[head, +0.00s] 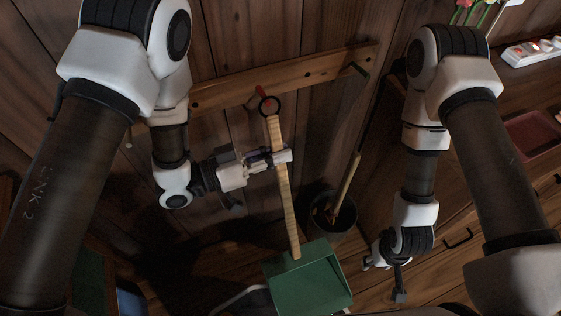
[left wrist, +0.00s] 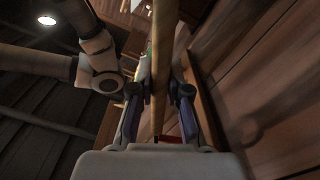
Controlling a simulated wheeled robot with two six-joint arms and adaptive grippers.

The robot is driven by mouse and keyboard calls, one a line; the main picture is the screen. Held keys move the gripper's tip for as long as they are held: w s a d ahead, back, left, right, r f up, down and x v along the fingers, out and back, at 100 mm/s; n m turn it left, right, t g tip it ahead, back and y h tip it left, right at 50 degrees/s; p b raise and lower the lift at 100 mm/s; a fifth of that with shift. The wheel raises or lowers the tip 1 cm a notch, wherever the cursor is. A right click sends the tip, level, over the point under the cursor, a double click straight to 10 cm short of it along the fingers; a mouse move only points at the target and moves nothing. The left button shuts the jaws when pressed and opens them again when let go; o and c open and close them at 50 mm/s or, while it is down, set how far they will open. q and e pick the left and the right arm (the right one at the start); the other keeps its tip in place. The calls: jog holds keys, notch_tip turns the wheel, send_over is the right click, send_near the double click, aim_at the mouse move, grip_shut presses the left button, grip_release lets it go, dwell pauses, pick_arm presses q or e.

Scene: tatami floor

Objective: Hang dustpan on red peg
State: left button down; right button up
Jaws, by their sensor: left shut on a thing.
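The dustpan has a green pan (head: 308,282), a long wooden handle (head: 286,205) and a black ring (head: 269,106) at the handle's top. My left gripper (head: 281,157) is shut on the upper handle; the handle also runs between its fingers in the left wrist view (left wrist: 158,75). The dustpan hangs pan down, slightly tilted. The red peg (head: 262,91) sticks out of a wooden wall rail (head: 315,71). The ring is at the peg's lower end in the picture; I cannot tell whether it is around it. My right gripper (head: 373,263) is at the lower right, away from the dustpan; its opening is unclear.
A wooden cabinet (head: 480,225) fills the right side, with a reddish tray (head: 533,136) and flowers (head: 474,12) on top.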

pick_arm(q)
jog(key=shift+w+a+f+b, duration=0.1)
jog(key=shift+w+a+b, duration=0.1)
jog(key=shift+w+b, duration=0.3)
jog(key=shift+w+a+b, duration=0.15)
jog(key=shift+w+a, duration=0.05)
jog(key=shift+w, duration=0.5)
jog(key=shift+w+a+f, duration=0.2)
jog(key=shift+w+f, duration=0.2)
jog(key=shift+w, duration=0.25)
jog(key=c, duration=1.1)
grip_release()
jog(key=shift+o, duration=0.2)
jog(key=shift+s, duration=0.1)
